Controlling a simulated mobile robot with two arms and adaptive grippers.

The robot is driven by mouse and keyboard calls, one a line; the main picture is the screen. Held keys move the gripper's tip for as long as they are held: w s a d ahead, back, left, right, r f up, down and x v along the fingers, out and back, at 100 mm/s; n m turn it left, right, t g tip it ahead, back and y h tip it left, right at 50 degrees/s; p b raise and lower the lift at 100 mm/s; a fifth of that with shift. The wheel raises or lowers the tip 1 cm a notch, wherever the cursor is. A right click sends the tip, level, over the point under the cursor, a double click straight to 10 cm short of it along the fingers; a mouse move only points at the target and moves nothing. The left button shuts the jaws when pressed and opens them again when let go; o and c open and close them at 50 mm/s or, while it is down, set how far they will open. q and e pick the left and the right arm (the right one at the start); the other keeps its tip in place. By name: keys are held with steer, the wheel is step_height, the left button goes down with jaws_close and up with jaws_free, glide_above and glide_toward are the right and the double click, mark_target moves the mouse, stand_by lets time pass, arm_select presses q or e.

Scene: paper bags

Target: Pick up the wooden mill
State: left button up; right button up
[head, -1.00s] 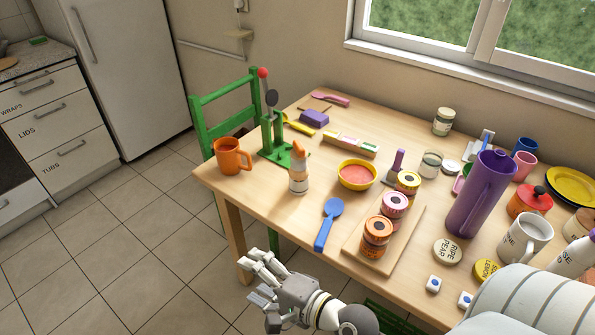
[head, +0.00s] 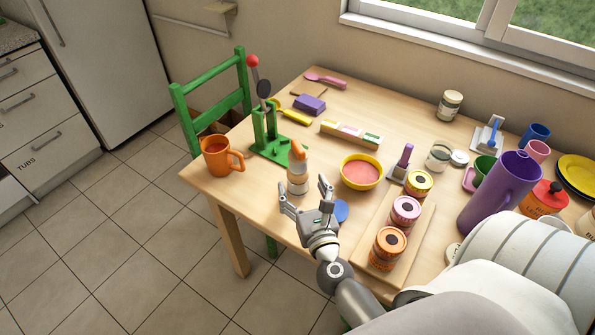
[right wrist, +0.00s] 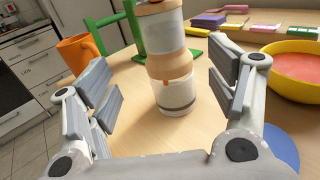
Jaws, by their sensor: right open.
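The wooden mill (head: 298,176), with pale and tan bands and an orange top, stands upright near the table's front edge. In the right wrist view the mill (right wrist: 172,72) stands ahead, in the gap between the fingers, with its top cut off. My right gripper (head: 303,187) is open and empty, low over the table just in front of the mill. Its two fingers (right wrist: 160,60) spread to the left and right of the mill, with clear space on both sides. My left gripper is not in view.
An orange mug (head: 217,158) and a green stand (head: 265,135) are left of the mill. A yellow bowl (head: 361,172) is close on its right.

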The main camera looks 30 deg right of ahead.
mark_target(300, 173)
steer(key=shift+w+d+r, duration=0.1)
steer(key=shift+w+d, duration=0.15)
steer(key=shift+w, duration=0.55)
steer(key=shift+w+d+r+p, duration=0.15)
steer(key=shift+w+d+p, duration=0.2)
steer(key=shift+w, duration=0.15)
steer(key=shift+w+d+r+p, duration=0.15)
steer(key=shift+w+d+p, duration=0.2)
steer(key=shift+w, duration=0.1)
steer(key=shift+x, duration=1.2)
steer(key=shift+w+d+f, duration=0.2)
steer(key=shift+w, duration=0.05)
steer(key=c, duration=1.1)
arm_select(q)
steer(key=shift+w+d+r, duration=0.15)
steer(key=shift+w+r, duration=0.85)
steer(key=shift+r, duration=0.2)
arm_select(e)
steer(key=shift+w, duration=0.1)
steer(key=shift+c, duration=1.1)
